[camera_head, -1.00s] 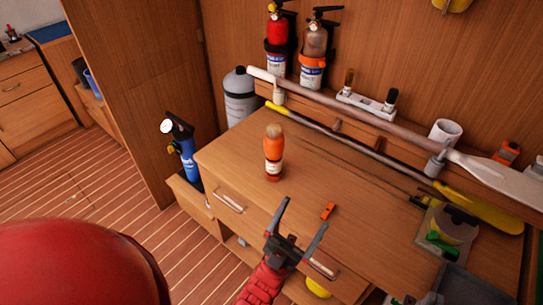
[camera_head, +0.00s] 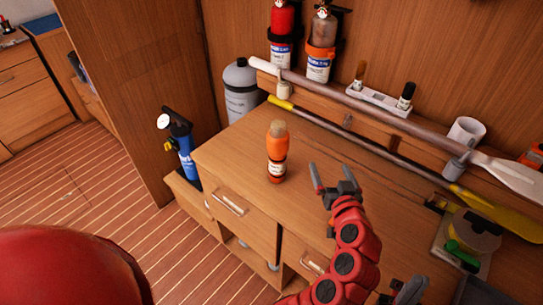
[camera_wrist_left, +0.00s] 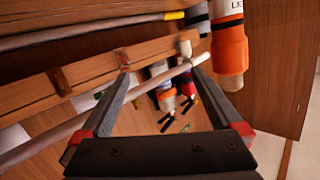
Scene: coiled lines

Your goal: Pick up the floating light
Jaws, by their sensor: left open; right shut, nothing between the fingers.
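The floating light (camera_head: 277,155), orange with a pale domed top and a white label band, stands upright on the wooden desk. It also shows at the top right of the left wrist view (camera_wrist_left: 230,48), upside down and partly cut off. My left gripper (camera_head: 330,172) is open and empty above the desk, to the right of the light and apart from it. In the left wrist view the light lies outside the open fingers (camera_wrist_left: 156,65), to their right. My right gripper (camera_head: 410,291) shows only partly at the bottom edge, shut and away from the light.
A paddle (camera_head: 395,124) and a yellow-ended pole (camera_head: 365,151) lie along the back of the desk (camera_head: 240,150). Fire extinguishers (camera_head: 283,35) hang on the wall behind. Desk space around the light is clear.

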